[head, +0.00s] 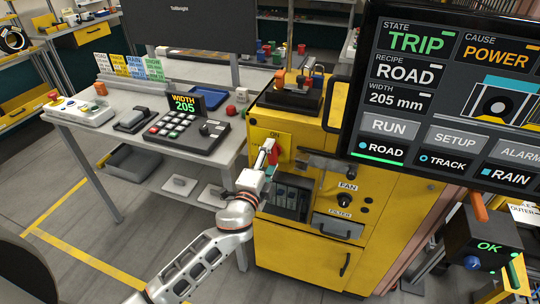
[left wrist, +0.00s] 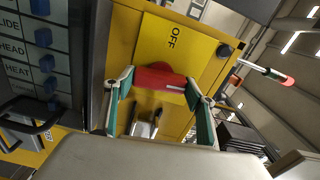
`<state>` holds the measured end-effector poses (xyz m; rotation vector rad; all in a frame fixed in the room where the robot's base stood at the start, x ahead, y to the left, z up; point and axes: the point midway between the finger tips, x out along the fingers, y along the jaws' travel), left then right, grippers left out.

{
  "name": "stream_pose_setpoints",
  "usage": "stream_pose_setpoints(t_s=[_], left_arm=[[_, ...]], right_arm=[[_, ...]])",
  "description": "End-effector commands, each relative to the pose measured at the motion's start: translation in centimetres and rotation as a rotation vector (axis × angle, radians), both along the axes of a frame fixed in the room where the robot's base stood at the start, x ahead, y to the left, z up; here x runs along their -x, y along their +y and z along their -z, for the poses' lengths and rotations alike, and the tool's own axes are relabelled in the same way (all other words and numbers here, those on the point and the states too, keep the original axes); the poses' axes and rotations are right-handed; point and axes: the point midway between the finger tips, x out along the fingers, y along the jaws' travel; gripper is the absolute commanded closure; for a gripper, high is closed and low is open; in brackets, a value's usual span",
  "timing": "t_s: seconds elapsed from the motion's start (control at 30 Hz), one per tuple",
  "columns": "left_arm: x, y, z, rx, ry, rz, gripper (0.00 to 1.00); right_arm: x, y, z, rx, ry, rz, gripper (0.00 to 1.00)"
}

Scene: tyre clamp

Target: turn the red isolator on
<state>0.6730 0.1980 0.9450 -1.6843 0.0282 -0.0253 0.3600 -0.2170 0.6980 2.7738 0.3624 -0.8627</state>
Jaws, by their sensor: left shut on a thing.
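The red isolator handle (head: 273,154) is on a yellow plate on the front of the yellow cabinet (head: 300,255). The word ON shows above the handle in the head view. In the left wrist view the red handle (left wrist: 158,79) lies across the picture, with a white mark near its right end. The word OFF stands sideways on the plate (left wrist: 205,55) beyond it. My left gripper (head: 267,151) is at the handle, its fingers on either side. In the left wrist view the gripper (left wrist: 159,88) is shut on the handle. My right gripper is not in view.
A breaker panel (head: 287,197) with blue switches sits below the isolator. A fan knob (head: 368,200) is to its right. A screen (head: 450,95) reading TRIP, POWER fills the upper right. A desk with a keypad (head: 184,132) stands left.

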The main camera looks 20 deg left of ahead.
Motion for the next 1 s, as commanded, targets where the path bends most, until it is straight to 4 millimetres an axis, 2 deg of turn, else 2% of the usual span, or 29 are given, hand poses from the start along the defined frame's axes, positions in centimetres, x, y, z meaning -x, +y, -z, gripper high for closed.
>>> stream_pose_setpoints(t_s=[0.3, 0.83, 0.87, 0.9, 1.0], left_arm=[[-0.01, -0.07, -0.08, -0.112, -0.005, 0.002, 0.66], [-0.01, -0.10, -0.04, -0.132, -0.006, 0.002, 0.66], [-0.01, -0.09, -0.04, -0.132, -0.006, 0.002, 0.37], [0.00, -0.09, -0.04, -0.132, -0.006, 0.002, 0.28], [0.00, -0.07, -0.03, -0.131, -0.006, 0.001, 0.28]], right_arm=[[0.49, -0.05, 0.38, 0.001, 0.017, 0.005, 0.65], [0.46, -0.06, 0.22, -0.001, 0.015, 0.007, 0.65], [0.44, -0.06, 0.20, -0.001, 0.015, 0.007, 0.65], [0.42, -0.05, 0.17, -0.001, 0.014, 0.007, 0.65], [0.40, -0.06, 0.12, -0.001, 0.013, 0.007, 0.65]])
